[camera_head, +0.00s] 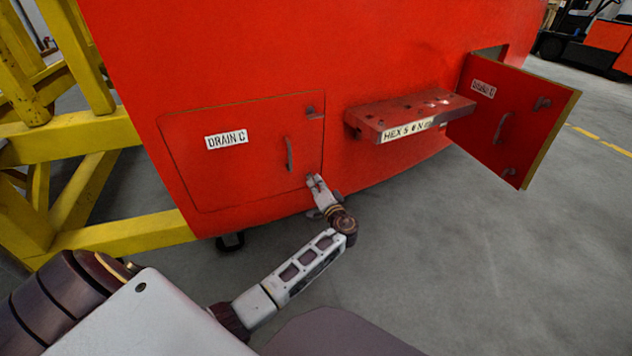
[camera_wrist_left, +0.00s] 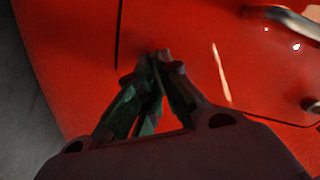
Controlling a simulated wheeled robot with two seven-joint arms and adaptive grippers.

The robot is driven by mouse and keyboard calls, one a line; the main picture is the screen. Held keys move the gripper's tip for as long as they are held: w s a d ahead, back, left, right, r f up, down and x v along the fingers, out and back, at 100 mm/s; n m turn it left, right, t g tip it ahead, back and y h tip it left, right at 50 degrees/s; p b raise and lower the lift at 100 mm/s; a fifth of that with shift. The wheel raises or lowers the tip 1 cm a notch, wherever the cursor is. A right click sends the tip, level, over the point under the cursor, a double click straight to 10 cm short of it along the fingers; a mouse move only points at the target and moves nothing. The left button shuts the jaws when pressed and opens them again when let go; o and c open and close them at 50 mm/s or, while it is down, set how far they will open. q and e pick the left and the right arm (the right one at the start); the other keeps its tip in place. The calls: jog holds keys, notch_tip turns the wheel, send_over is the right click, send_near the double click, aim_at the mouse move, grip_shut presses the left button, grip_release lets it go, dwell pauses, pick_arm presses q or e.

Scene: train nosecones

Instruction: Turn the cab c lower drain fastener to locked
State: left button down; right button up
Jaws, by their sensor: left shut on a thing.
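The red cab's drain C panel (camera_head: 245,150) is closed, with a white DRAIN C label and a handle (camera_head: 289,154). An upper fastener (camera_head: 312,113) sits at its upper right corner. My left gripper (camera_head: 311,180) is at the panel's lower right corner, shut on the lower drain fastener. In the left wrist view my left gripper (camera_wrist_left: 158,58) has its fingertips together on the small dark fastener (camera_wrist_left: 160,55) against the red surface. The fingers hide most of the fastener, so its turn cannot be told. My right gripper is not in view.
A red shelf (camera_head: 415,112) labelled HEX sticks out right of the panel. A yellow frame (camera_head: 80,135) stands on the left. The grey floor (camera_head: 500,260) is clear at the lower right.

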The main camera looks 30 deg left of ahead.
pick_arm(q)
jog(key=shift+f+m+p, duration=0.1)
jog(key=shift+m+p, duration=1.9)
jog(key=shift+m, duration=1.2)
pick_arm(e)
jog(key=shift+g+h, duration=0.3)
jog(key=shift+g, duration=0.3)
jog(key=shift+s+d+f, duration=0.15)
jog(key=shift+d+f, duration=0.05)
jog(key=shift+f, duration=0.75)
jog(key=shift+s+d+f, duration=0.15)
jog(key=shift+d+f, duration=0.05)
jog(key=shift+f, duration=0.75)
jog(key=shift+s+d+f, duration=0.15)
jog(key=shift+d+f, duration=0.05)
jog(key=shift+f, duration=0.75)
pick_arm(q)
jog(key=c, duration=1.6)
grip_release()
jog(key=shift+d, duration=0.15)
jog(key=shift+v, duration=5.95)
jog(key=shift+f, duration=0.1)
